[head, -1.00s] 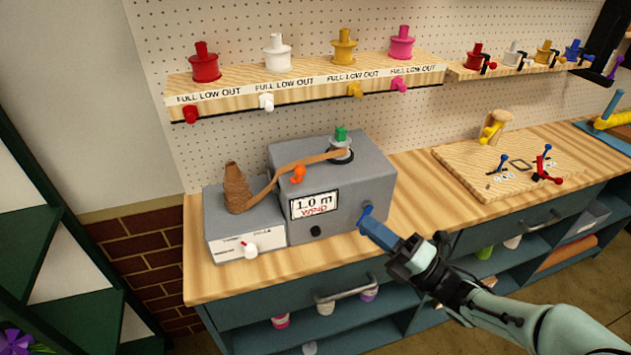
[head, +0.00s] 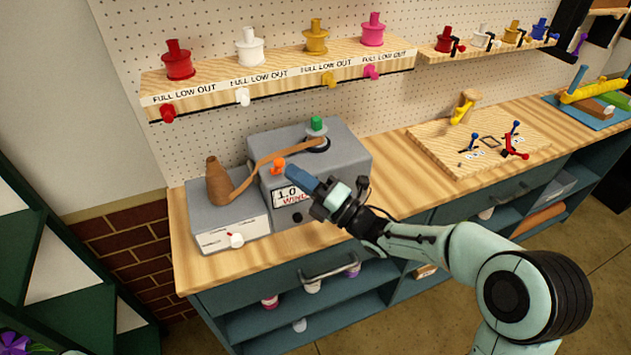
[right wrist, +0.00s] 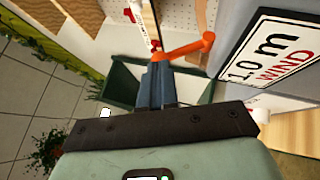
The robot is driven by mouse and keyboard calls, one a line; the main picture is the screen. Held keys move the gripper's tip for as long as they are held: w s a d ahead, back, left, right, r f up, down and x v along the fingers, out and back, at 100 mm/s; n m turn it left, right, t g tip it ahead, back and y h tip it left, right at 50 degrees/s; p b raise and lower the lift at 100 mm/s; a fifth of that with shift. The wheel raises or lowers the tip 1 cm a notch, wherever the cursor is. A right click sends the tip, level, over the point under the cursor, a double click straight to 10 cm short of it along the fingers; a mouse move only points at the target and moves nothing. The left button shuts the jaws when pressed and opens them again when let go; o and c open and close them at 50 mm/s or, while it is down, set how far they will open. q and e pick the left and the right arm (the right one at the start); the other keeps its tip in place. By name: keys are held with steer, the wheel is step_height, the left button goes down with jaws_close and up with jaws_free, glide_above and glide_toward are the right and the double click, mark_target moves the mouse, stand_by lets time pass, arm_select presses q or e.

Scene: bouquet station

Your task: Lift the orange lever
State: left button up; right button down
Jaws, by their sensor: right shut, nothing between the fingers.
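The orange lever (head: 278,167) sits on the front of the grey winding box (head: 345,160), above its "1.0 m WIND" display (head: 289,195). In the right wrist view the orange lever (right wrist: 188,48) slants up to the right, with its low end close by the fingertips. My right gripper (head: 291,172) is shut and empty, its blue fingertips just right of the lever in the head view. It also shows in the right wrist view (right wrist: 157,68). I cannot tell whether the fingertips touch the lever. My left gripper is not in view.
A brown ribbon (head: 219,184) runs from a cone on the lower grey box (head: 235,236) to a spindle with a green knob (head: 317,124). A shelf (head: 265,88) with coloured spools hangs above. A wooden board (head: 440,150) with small levers lies to the right.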

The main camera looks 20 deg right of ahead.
steer(key=shift+w+a+r, duration=0.1)
steer(key=shift+w+a, duration=0.1)
steer(key=shift+w, duration=0.05)
stand_by(0.3)
